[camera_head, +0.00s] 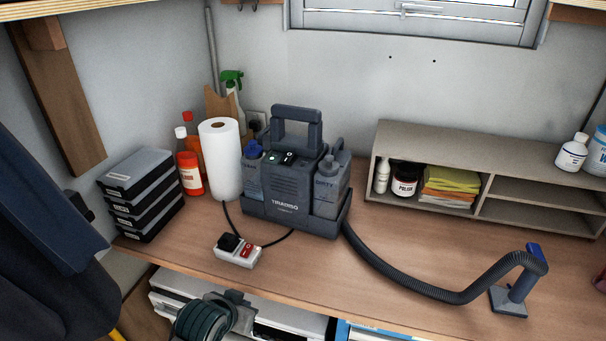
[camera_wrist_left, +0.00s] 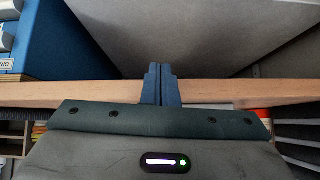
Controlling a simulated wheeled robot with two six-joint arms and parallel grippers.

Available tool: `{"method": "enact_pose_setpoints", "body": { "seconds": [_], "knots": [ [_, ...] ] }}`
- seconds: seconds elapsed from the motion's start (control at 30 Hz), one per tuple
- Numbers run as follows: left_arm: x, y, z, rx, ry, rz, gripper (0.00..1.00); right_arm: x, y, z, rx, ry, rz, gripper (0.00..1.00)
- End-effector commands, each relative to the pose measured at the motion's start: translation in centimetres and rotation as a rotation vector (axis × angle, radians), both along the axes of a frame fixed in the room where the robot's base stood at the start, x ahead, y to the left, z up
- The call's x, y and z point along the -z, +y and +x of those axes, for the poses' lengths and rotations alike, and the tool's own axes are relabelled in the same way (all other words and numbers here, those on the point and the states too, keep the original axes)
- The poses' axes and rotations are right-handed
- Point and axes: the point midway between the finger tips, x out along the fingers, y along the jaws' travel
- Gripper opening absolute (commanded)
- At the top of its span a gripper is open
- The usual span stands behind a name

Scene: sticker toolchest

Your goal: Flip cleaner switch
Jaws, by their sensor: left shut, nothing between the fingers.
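The cleaner (camera_head: 283,188) is a dark grey-blue machine with a top handle and two side bottles, upright on the wooden worktop. Its top panel has a black rocker switch (camera_head: 289,158) with a white mark and a small light-marked control to its left. A grey ribbed hose runs from it to a nozzle (camera_head: 509,300) at the right. My left gripper (camera_wrist_left: 160,70) shows only in the wrist view, with its blue fingers together and empty. It is away from the cleaner, which that view does not show. My right gripper is not in view.
A white socket block (camera_head: 238,250) with a black plug and red switch sits before the cleaner. Stacked black cases (camera_head: 140,190), red bottles and a paper roll (camera_head: 220,160) stand left. A grey shelf unit (camera_head: 480,180) stands right. The worktop's front middle is mostly clear.

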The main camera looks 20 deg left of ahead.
Motion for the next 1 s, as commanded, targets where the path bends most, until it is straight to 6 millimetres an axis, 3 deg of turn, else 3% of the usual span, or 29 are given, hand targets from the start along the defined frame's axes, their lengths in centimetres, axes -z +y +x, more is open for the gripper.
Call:
{"method": "enact_pose_setpoints", "body": {
  "seconds": [0.07,0.1,0.37,0.5,0.7,0.83,1.0],
  "knots": [
    [-3.8,-0.4,-0.2,0.009,-0.040,0.000,0.00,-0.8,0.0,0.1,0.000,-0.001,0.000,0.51],
    [-5.7,-0.4,0.7,0.012,-0.080,-0.003,0.00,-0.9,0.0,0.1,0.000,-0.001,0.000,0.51],
    [-12.5,0.0,7.5,0.020,-0.301,-0.029,0.00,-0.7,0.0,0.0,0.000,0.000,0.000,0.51],
    [-18.2,0.4,11.4,0.028,-0.453,-0.050,0.00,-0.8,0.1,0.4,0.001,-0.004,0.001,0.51],
    [-26.0,0.9,15.2,0.041,-0.642,-0.078,0.00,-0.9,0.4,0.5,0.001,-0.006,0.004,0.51],
    [-29.0,1.1,16.3,0.046,-0.713,-0.089,0.00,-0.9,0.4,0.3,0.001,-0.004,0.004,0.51],
    [-30.4,1.2,16.8,0.049,-0.746,-0.096,0.00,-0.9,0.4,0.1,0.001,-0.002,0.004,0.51]
  ]
}}
